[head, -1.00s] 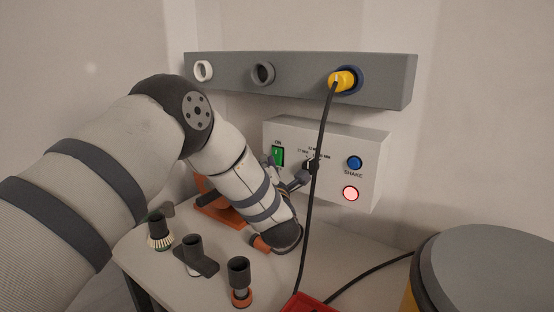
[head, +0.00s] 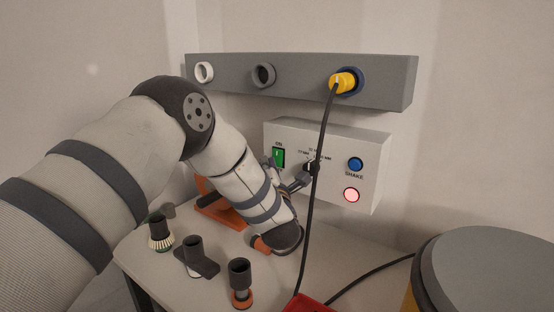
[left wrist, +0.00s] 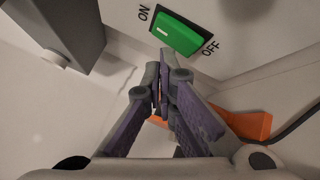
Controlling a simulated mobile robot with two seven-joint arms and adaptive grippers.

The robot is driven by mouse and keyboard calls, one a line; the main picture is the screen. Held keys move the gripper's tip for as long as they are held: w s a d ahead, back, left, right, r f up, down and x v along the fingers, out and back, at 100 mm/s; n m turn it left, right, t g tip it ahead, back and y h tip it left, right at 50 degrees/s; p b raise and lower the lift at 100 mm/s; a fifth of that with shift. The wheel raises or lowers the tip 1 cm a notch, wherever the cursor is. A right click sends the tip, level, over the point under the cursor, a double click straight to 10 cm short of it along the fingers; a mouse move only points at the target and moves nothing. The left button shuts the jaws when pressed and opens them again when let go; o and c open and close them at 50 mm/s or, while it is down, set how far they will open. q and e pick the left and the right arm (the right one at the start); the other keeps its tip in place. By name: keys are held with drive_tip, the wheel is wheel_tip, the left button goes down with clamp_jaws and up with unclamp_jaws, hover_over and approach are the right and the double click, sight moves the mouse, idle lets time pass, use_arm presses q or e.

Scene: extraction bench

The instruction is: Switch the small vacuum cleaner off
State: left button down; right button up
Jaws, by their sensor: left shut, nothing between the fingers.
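A white control box (head: 335,140) hangs on the wall and bears a green rocker switch (head: 278,157), marked ON above it. In the left wrist view the switch (left wrist: 178,35) sits between the words ON and OFF; I cannot tell which side is pressed in. My left gripper (left wrist: 160,82) is shut and empty, its fingertips just below the switch in that view, with a small gap showing. In the head view the left gripper (head: 299,182) is partly hidden by my arm. A drum with a grey lid (head: 485,255), perhaps the vacuum, stands at the right. My right gripper is out of view.
The box also has a dark knob (head: 311,166), a blue SHAKE button (head: 355,164) and a glowing pink button (head: 351,195). A black cable (head: 320,150) hangs from a yellow plug (head: 342,83) in front of the box. Several nozzles, including one (head: 239,272), stand on the bench (head: 275,282).

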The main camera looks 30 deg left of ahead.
use_arm(q)
drive_tip(key=shift+w, duration=0.4)
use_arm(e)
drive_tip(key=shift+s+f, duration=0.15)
